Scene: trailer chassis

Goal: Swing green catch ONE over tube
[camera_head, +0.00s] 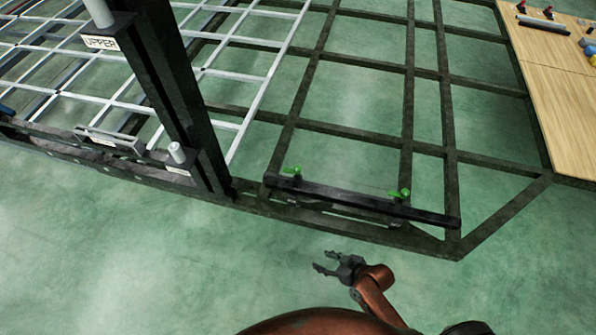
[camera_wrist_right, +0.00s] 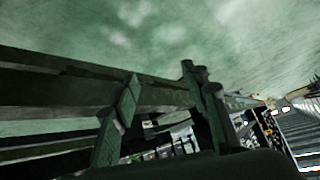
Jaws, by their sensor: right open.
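Two green catches show in the head view, a left one (camera_head: 292,171) and a right one (camera_head: 400,194). No label tells which is ONE. They sit at a dark tube or bar (camera_head: 350,198) along the near edge of the dark chassis frame. I cannot tell whether either catch lies over the tube. My right gripper (camera_head: 325,262) is open and empty, in front of the frame, below the bar and between the two catches in the picture. Its fingers also show in the right wrist view (camera_wrist_right: 162,98), with a dark beam behind them. My left gripper is not in view.
A dark upright post (camera_head: 165,85) with an UPPER label (camera_head: 101,43) stands left of the catches. A white grid (camera_head: 245,55) lies behind it. A wooden table (camera_head: 555,90) with small parts is at the right. Green floor in front of the frame is clear.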

